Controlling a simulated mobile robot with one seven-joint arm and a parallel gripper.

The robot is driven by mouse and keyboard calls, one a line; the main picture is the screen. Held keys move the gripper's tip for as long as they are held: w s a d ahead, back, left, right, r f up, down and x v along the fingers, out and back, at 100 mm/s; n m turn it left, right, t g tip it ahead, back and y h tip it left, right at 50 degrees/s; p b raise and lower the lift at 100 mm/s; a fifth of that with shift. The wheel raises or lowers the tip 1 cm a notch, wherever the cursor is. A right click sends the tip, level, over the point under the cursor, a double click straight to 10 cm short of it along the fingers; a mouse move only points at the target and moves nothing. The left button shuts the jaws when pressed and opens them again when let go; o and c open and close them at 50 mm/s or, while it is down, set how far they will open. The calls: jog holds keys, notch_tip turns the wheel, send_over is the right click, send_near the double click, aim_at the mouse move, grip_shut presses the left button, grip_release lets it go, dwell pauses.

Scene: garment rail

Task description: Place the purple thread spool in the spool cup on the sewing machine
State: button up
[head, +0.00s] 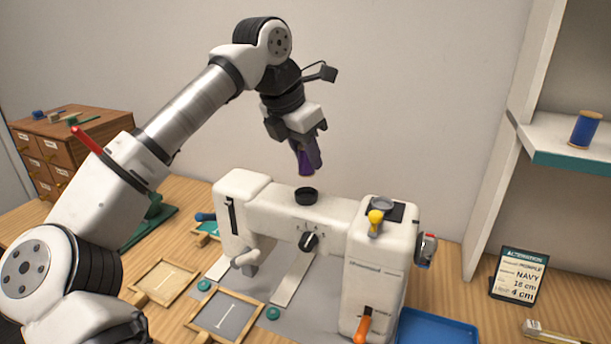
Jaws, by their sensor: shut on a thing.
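My gripper (307,150) is shut on the purple thread spool (305,163) and holds it in the air. The spool's lower end shows below the fingers, and the fingers hide part of it. The spool cup (306,196) is a black ring on top of the white sewing machine (330,207). The spool is apart from the cup, a short way above it in the picture. How well the two line up in depth cannot be told from this one view.
A yellow knob (376,217) stands up on the machine's right end. A blue spool (584,129) sits on the right shelf (565,140). A blue tray (440,328), wooden frames (226,315) and a small drawer cabinet (75,145) are around the machine. A sign (519,276) stands at right.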

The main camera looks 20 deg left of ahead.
aim_at(305, 175)
jog(key=shift+f, duration=2.6)
jog(key=shift+f, duration=0.2)
jog(key=o, duration=1)
jog(key=shift+r, duration=0.1)
jog(key=shift+c, duration=0.2)
jog(key=shift+r, duration=0.1)
jog(key=shift+r, duration=0.2)
jog(key=v, duration=1.1)
jog(key=shift+s+r+b, duration=0.25)
jog(key=shift+r+b, duration=0.05)
jog(key=shift+b, duration=0.05)
jog(key=shift+a, duration=0.1)
